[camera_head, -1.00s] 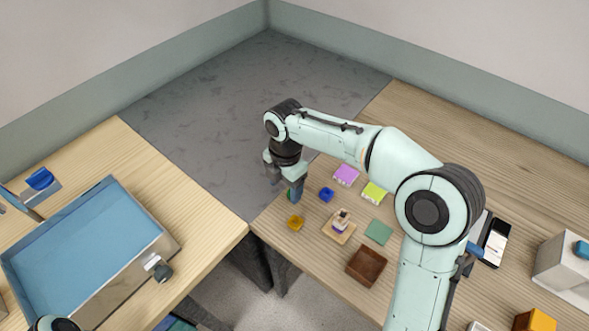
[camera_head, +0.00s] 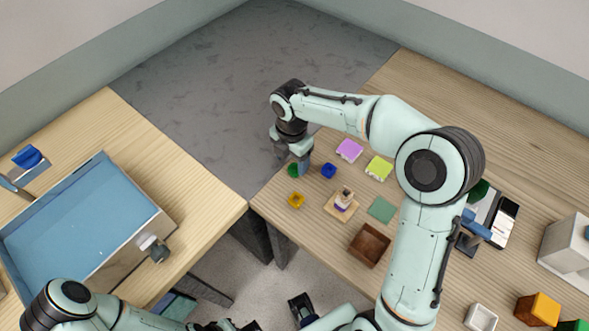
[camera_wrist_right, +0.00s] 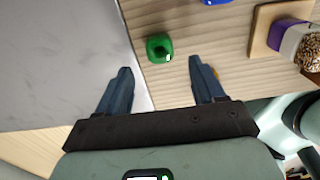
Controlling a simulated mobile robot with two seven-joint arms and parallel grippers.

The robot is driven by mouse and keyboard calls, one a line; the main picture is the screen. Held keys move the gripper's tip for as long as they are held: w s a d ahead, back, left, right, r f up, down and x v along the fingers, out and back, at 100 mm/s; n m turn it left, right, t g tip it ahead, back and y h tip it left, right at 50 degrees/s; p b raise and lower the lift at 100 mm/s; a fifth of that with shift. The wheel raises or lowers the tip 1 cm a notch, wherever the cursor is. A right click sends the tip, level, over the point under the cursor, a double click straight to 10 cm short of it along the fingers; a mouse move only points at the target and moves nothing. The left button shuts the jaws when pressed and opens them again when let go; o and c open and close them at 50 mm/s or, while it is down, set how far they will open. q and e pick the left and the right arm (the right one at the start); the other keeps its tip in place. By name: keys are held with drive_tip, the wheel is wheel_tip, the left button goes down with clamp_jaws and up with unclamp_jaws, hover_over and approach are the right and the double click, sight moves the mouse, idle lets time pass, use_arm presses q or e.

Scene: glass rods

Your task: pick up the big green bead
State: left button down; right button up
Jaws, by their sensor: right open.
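The big green bead (camera_head: 293,171) is on the wooden table near its left corner. In the right wrist view, the green bead (camera_wrist_right: 159,50) has a square-looking body with a dark hole and lies just beyond the fingertips. My right gripper (camera_head: 301,168) is beside the bead in the head view, partly covering it. In the right wrist view, my right gripper (camera_wrist_right: 160,68) is open with nothing between its two fingers, and the bead lines up with the gap. My left arm shows at the bottom left of the head view; its gripper's jaws are unclear.
Near the bead are a blue bead (camera_head: 328,171), a yellow bead (camera_head: 295,200), a purple block (camera_head: 349,150) and a lime block (camera_head: 379,168). A wooden stand (camera_head: 341,207) holds a small jar. A brown box (camera_head: 369,246) is nearer me. A gap separates the tables.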

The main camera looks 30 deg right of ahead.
sight(295, 165)
drive_tip(key=f, duration=0.2)
drive_tip(key=d+f, duration=0.1)
drive_tip(key=f, duration=0.1)
drive_tip(key=shift+w+f, duration=0.1)
drive_tip(key=shift+f, duration=0.1)
drive_tip(key=c, duration=1.1)
drive_tip(key=shift+r, duration=0.15)
